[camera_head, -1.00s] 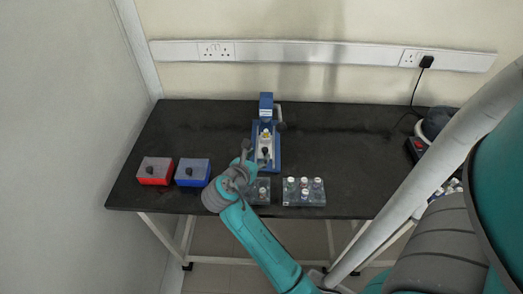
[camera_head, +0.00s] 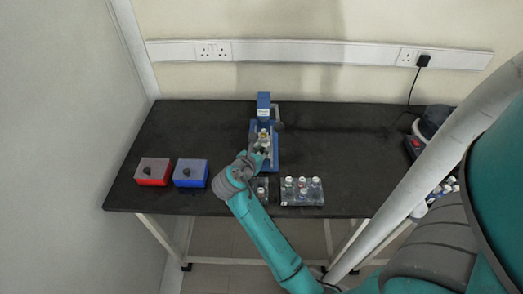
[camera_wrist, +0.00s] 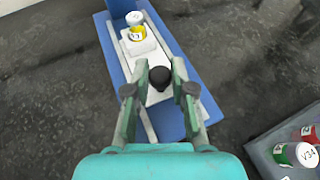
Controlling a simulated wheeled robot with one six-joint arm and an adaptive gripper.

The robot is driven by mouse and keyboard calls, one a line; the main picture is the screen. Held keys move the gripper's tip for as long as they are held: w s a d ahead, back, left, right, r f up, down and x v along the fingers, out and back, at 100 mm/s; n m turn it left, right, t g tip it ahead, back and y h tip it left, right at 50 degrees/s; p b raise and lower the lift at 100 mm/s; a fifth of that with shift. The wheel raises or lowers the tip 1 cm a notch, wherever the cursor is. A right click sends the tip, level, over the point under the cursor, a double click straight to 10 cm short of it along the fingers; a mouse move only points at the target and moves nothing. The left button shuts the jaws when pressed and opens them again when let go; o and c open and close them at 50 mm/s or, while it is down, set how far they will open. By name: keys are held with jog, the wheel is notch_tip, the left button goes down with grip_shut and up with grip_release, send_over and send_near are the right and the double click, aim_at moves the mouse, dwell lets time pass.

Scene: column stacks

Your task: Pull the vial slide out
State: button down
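The vial slide is a pale plate (camera_wrist: 153,95) in a blue station (camera_wrist: 118,52), with a black knob (camera_wrist: 160,78) at its near end. A vial (camera_wrist: 136,28) with a white cap and yellow band stands in its far part. My gripper (camera_wrist: 160,74) is open, with one finger on each side of the knob; I cannot tell whether either finger touches it. In the head view my gripper (camera_head: 258,157) is over the near end of the blue station (camera_head: 275,150) and partly hides the slide.
A rack of capped vials (camera_head: 302,198) stands right of my arm, and another rack (camera_head: 262,194) is partly hidden by it. Red (camera_head: 153,172) and blue (camera_head: 190,173) boxes stand to the left. The black table (camera_head: 340,150) is clear right of the station.

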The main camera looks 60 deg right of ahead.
jog(key=shift+s+a, duration=0.6)
jog(key=shift+a, duration=0.35)
jog(key=shift+s+a, duration=0.55)
jog(key=shift+a, duration=0.35)
jog(key=c, duration=1)
grip_release()
jog(key=shift+a, duration=0.1)
jog(key=v, duration=1.2)
